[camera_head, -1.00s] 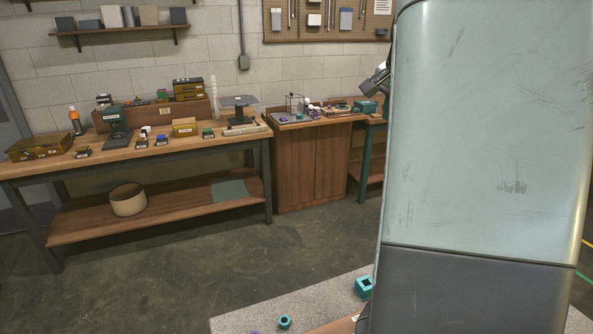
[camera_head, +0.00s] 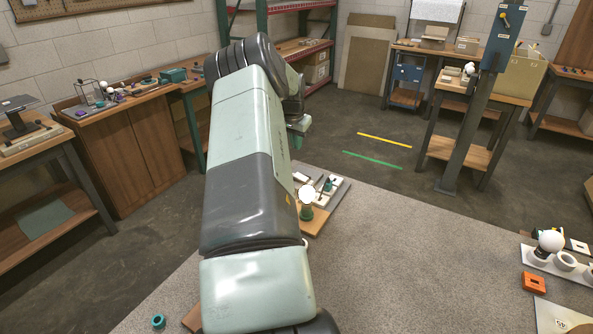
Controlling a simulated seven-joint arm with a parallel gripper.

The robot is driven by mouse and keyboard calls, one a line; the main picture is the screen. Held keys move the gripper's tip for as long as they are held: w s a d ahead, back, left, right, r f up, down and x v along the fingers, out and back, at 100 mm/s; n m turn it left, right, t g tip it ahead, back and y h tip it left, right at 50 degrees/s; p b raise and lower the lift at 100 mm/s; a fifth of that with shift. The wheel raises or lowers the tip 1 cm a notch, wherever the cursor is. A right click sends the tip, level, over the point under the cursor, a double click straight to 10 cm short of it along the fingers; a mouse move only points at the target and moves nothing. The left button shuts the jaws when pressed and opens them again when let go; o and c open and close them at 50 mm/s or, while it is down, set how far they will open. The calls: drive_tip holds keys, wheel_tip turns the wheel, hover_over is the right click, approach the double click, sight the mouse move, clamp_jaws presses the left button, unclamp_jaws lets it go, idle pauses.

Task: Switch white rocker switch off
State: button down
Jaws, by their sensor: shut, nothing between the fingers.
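My arm fills the middle of the view, and my gripper (camera_head: 298,145) shows small and partly hidden at its far end, above the grey work surface (camera_head: 400,250). It looks empty; I see nothing held. Beyond the arm, a white bulb on a green holder (camera_head: 306,200) stands on a wooden board (camera_head: 316,222). Beside it is a tray (camera_head: 340,191) with small white, green and dark parts. A white rocker switch cannot be made out for certain; it may be too small to tell or hidden behind my arm.
A white strip (camera_head: 535,261) with a bulb and round parts lies at the right, near an orange block (camera_head: 534,283) and a pale plate (camera_head: 560,318). A teal ring (camera_head: 158,321) lies at the front left. A blue panel on a post (camera_head: 500,38) stands behind. The surface's right middle is clear.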

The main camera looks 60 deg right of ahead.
approach(297, 175)
drive_tip(key=x, duration=0.5)
drive_tip(key=shift+s+d+f, duration=0.1)
drive_tip(key=shift+s+d, duration=0.1)
drive_tip(key=shift+d, duration=0.05)
drive_tip(key=shift+w+f, duration=0.15)
drive_tip(key=shift+f, duration=0.5)
